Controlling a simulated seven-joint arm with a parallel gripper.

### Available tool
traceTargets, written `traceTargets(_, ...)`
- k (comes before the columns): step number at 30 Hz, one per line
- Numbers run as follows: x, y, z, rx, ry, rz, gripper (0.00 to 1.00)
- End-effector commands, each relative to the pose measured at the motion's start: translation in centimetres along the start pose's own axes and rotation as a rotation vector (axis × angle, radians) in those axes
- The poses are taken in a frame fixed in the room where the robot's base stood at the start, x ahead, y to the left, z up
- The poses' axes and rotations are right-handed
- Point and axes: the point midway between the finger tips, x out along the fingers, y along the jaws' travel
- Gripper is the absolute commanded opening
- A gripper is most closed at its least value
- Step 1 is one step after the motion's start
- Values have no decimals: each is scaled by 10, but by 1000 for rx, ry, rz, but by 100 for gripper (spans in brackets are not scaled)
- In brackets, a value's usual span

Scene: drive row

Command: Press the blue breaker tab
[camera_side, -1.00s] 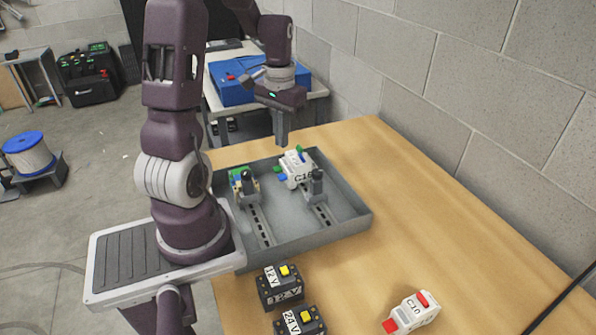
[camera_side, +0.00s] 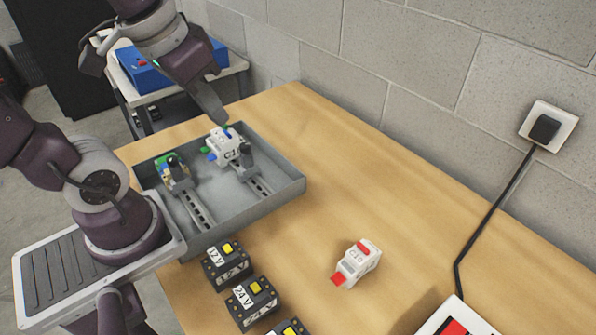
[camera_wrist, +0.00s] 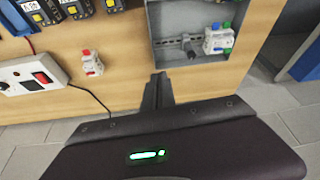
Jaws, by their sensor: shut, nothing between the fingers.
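The white breaker marked C1 (camera_side: 226,148) stands clipped on the right-hand rail in the grey tray. It has blue and green coloured parts; a blue one (camera_side: 211,157) shows at its lower left, beside a green one. In the wrist view the breaker (camera_wrist: 217,42) is at the upper right, with a blue tab (camera_wrist: 217,26) on it. My gripper (camera_side: 223,121) is shut and empty, its tip overlapping the breaker's top edge in the side view; contact cannot be told. In the wrist view my gripper (camera_wrist: 158,76) is left of and below the breaker.
The grey tray (camera_side: 280,198) has raised walls. Black 12 V and 24 V blocks (camera_side: 228,268) and a loose white and red breaker (camera_side: 356,264) lie on the bench. The wall stands behind.

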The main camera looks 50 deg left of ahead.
Motion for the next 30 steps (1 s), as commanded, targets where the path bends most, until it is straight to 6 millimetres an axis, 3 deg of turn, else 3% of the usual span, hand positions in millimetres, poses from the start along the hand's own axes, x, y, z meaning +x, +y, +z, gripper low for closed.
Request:
traceTargets(3, -21, 23, 28, 77, 86, 50, 0)
traceTargets(7, -27, 30, 41, 103, 116, 73, 0)
traceTargets(30, -27, 30, 41, 103, 116, 73, 0)
